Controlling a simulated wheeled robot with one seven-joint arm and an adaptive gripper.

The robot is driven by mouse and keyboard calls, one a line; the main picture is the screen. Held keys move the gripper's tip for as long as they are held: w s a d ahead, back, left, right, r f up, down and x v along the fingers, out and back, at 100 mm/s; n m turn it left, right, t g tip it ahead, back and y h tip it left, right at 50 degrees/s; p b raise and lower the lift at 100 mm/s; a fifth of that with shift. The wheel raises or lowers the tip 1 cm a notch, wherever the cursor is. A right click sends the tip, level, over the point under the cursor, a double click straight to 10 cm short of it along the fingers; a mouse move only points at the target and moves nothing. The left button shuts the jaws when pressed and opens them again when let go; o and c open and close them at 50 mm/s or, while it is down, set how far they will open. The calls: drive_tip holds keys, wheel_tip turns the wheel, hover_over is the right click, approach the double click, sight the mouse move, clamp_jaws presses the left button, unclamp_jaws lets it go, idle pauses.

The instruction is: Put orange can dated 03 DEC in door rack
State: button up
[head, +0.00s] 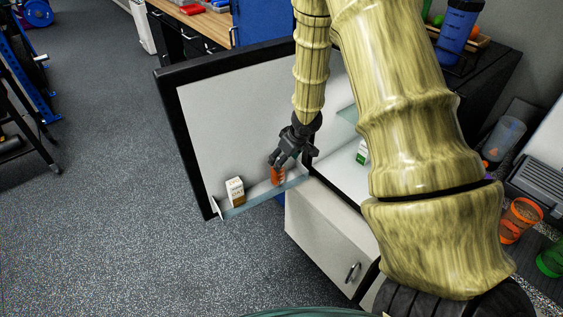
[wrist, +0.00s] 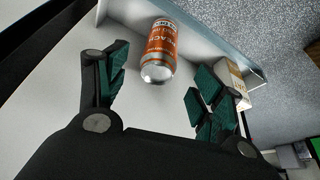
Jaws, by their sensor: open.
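An orange can (head: 278,175) stands in the door rack (head: 262,190), a narrow shelf along the lower edge of the open fridge door. My gripper (head: 280,160) is right above the can in the head view. In the wrist view my gripper (wrist: 155,90) has its fingers spread wide, with the can beyond and between them, apart from both. The door rack (wrist: 215,38) shows there as a pale rail beside the can.
A white and brown carton (head: 235,191) stands at the left end of the rack; the carton also shows in the wrist view (wrist: 233,80), near one finger. A green and white carton (head: 362,152) is inside the fridge.

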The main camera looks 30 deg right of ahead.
drive_tip(key=s+a+f+m+g+y, duration=0.1)
drive_tip(key=s+a+f+m+g, duration=0.1)
drive_tip(key=s+a+f, duration=1.1)
drive_tip(key=s+a+f+g, duration=0.1)
drive_tip(key=s+a+f, duration=0.1)
drive_tip(key=s, duration=0.5)
drive_tip(key=s+a+f+h, duration=0.1)
drive_tip(key=s+a+f, duration=0.1)
drive_tip(key=s, duration=0.6)
drive_tip(key=s+a+f+g, duration=0.1)
drive_tip(key=s+a+f, duration=0.1)
drive_tip(key=s, duration=0.6)
drive_tip(key=shift+s+a+m+g+h, duration=0.3)
drive_tip(key=shift+a+h, duration=0.1)
drive_tip(key=shift+a, duration=0.5)
drive_tip(key=shift+w, duration=0.1)
drive_tip(key=shift+c, duration=0.4)
